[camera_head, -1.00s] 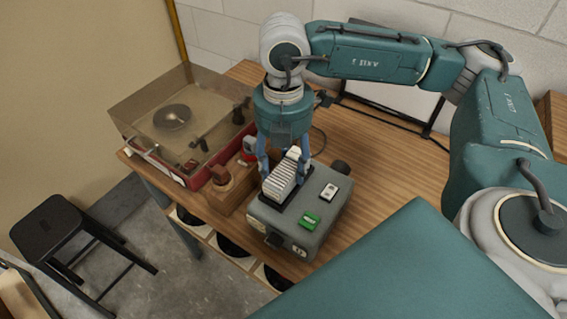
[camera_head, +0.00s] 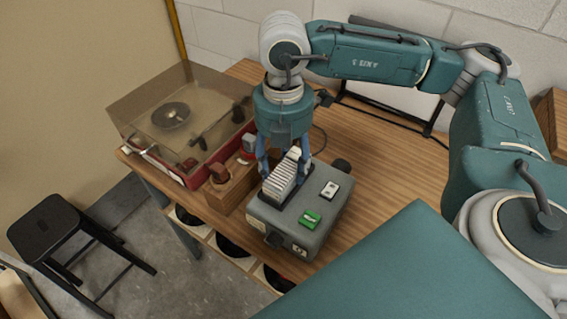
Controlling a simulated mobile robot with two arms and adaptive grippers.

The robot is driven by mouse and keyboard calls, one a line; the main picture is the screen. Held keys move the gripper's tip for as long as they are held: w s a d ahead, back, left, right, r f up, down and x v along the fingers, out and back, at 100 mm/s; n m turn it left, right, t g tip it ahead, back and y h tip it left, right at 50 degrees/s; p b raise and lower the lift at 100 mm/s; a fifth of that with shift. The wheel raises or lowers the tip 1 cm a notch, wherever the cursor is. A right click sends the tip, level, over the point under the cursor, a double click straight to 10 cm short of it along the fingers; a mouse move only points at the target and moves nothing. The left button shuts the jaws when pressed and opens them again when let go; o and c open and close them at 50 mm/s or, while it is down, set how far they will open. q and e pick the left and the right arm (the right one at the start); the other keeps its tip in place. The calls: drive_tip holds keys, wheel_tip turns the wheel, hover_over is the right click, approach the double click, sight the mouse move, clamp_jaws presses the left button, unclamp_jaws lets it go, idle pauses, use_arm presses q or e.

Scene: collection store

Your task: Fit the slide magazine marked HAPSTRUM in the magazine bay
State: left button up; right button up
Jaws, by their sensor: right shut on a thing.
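The slide magazine (camera_head: 283,177), a dark holder with a row of white slides, stands upright at the bay on top of the grey projector (camera_head: 292,222). Its lower edge meets the bay; how deep it sits cannot be told. Any HAPSTRUM marking is not readable. My right gripper (camera_head: 282,170) points down from above and is shut on the magazine, one blue finger at each side. The projector has a green switch (camera_head: 310,219) and a white switch (camera_head: 330,189) on top. My left gripper is not in view.
A record player with a clear cover (camera_head: 172,115) stands at the left of the wooden table (camera_head: 370,165). A wooden block with small items (camera_head: 232,185) is close beside the projector. A black stool (camera_head: 45,225) stands on the floor. Table right of the projector is clear.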

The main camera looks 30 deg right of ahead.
sight(283, 165)
drive_tip(key=shift+f, duration=0.2)
drive_tip(key=o, duration=1)
wheel_tip(283, 165, up, 11)
drive_tip(key=p, duration=0.6)
